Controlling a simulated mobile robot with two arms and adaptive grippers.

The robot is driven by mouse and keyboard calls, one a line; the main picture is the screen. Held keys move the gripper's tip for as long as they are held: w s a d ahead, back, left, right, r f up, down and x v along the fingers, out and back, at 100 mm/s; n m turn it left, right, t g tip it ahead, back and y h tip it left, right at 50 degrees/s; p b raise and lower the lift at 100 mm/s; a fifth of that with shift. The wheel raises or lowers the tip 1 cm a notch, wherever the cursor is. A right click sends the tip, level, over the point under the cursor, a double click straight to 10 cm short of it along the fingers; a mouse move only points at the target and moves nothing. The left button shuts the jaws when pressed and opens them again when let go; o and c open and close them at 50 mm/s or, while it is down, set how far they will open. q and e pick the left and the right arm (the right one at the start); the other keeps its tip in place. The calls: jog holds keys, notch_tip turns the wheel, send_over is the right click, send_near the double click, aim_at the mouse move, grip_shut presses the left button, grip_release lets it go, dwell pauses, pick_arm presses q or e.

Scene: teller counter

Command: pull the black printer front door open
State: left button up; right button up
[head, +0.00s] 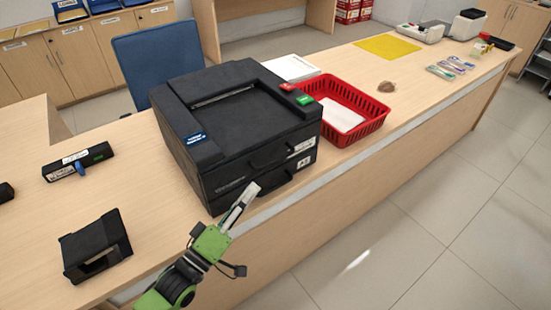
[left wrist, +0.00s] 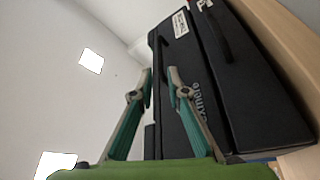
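The black printer (head: 235,125) stands on the counter, its front facing the counter's near edge. Its upper front panel (head: 235,175), with a dark handle (head: 270,153), looks closed; a second panel with a handle (head: 272,184) sits below. My left gripper (head: 250,190) is in front of the printer's lower front, left of the handles. In the left wrist view my left gripper (left wrist: 160,76) is open, with nothing between the fingers. There the upper panel (left wrist: 190,65) and its handle (left wrist: 163,47) lie beyond the fingertips. I cannot tell whether a finger touches the printer. My right gripper is not in view.
A red basket (head: 345,108) with paper stands close to the printer's right. A black holder (head: 95,245) and a black stamp-like device (head: 78,163) lie on the counter at left. A blue chair (head: 155,58) is behind. The floor (head: 420,220) in front is clear.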

aim_at(276, 160)
pick_arm(q)
jog(key=p+x, duration=0.1)
jog(key=x, duration=1.1)
grip_shut()
